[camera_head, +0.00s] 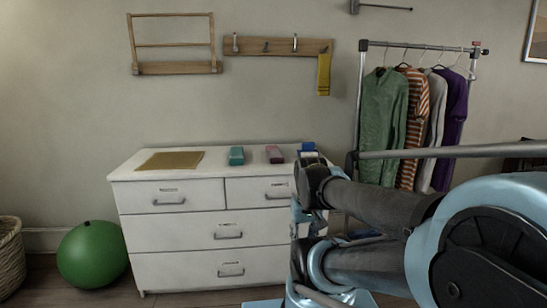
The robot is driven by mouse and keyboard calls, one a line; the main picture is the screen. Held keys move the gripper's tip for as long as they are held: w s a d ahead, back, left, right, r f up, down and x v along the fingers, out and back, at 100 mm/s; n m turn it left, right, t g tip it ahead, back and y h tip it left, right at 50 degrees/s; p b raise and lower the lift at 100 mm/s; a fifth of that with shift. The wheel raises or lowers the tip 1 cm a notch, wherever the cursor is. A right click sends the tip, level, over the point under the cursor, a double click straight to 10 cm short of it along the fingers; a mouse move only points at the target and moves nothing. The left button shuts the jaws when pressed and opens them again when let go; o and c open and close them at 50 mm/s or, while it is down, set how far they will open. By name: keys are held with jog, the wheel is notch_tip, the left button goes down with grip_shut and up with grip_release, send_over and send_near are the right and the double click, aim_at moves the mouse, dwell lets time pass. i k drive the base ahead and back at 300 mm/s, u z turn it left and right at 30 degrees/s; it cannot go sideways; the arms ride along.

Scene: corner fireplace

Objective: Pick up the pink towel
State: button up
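The pink towel (274,154) is a small folded or rolled bundle. It lies on top of the white dresser (222,165), toward the back right. It is fully visible and nothing touches it. My arm (380,215) fills the lower right of the view, in front of the dresser's right end. Its dark front joint shows to the right of the pink towel and nearer to me. I cannot make out my gripper's fingers in this view.
A teal folded bundle (236,155) lies left of the pink towel, and a tan mat (171,160) farther left. A blue item (308,147) shows right of it, partly behind my arm. A green ball (93,254) and a clothes rack (362,90) flank the dresser.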

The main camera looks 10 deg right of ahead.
aim_at(275, 155)
jog(key=i, duration=0.95)
